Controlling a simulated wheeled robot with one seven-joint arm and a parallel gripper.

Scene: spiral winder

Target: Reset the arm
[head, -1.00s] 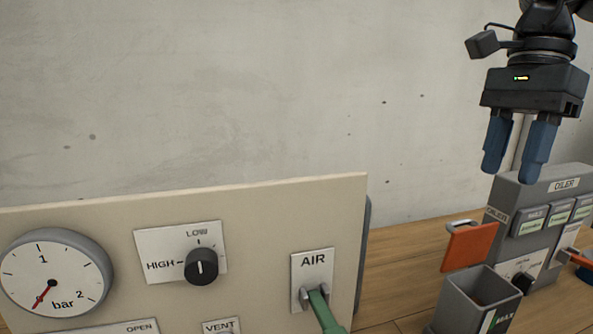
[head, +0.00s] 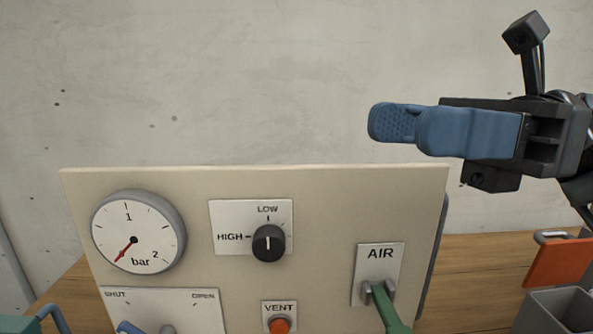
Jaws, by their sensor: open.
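My gripper (head: 395,123) is in the upper right of the head view, with its blue fingers pointing left. It is open and empty, in front of the grey wall and above the panel's right part. The fingers overlap in this view, so the gap between them is mostly hidden. My arm runs out of the picture at the right edge.
Below stands a beige panel (head: 330,205) with a pressure gauge (head: 139,232), a black LOW/HIGH knob (head: 268,243), a green AIR lever (head: 388,308) and a red VENT button (head: 279,326). A grey bin (head: 557,310) and an orange flap (head: 558,262) are at the lower right.

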